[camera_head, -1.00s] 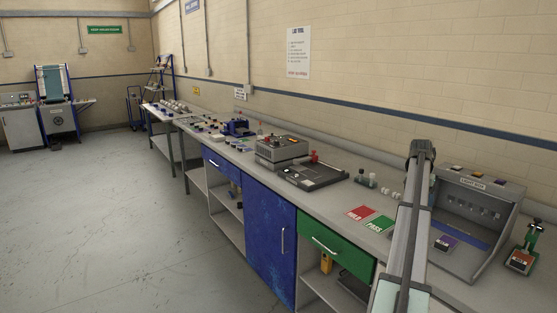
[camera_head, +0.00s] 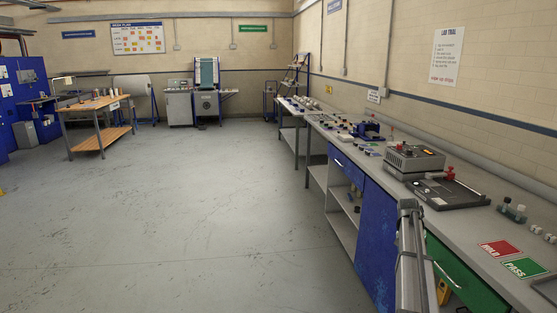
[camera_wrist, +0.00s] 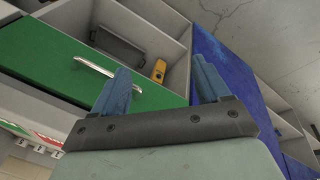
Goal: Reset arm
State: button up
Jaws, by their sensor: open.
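My gripper (camera_wrist: 161,90) shows in the wrist view with its two blue fingers spread apart and nothing between them. Beyond the fingers are the green drawer front (camera_wrist: 75,70) with its silver handle and the blue cabinet door (camera_wrist: 232,75). In the head view my arm rises at the bottom right, in front of the bench near the green drawer (camera_head: 462,278). The fingers themselves cannot be made out in the head view.
The long grey bench (camera_head: 480,215) runs along the right wall. It carries a dark grey machine (camera_head: 412,160), a red HOLD card (camera_head: 501,248) and a green PASS card (camera_head: 525,267). A wooden table (camera_head: 98,118) stands at the far left. The floor between is clear.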

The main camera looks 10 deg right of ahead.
jog(key=s+a+f+n+g+y, duration=0.1)
jog(key=s+a+f+n, duration=0.1)
jog(key=s+a+f, duration=0.65)
jog(key=s+a+f+n+g+y, duration=0.1)
jog(key=s+a+f, duration=0.2)
jog(key=a+f, duration=0.9)
jog(key=s+a+f+n, duration=0.2)
jog(key=s+a+f, duration=0.4)
jog(key=a+f, duration=0.4)
jog(key=s+a+f+n+g, duration=0.1)
jog(key=s+a+f, duration=0.2)
jog(key=s, duration=0.7)
jog(key=s+a+f+n+g, duration=0.1)
jog(key=s+a+f+n, duration=0.1)
jog(key=s+a+f, duration=0.2)
jog(key=s+a+f+n+g+y, duration=0.1)
jog(key=s+a+f, duration=0.3)
jog(key=s, duration=1.4)
jog(key=a+g, duration=0.1)
jog(key=a, duration=0.3)
jog(key=shift+s+f+n, duration=0.2)
jog(key=shift+s+n, duration=0.05)
jog(key=shift+n, duration=0.05)
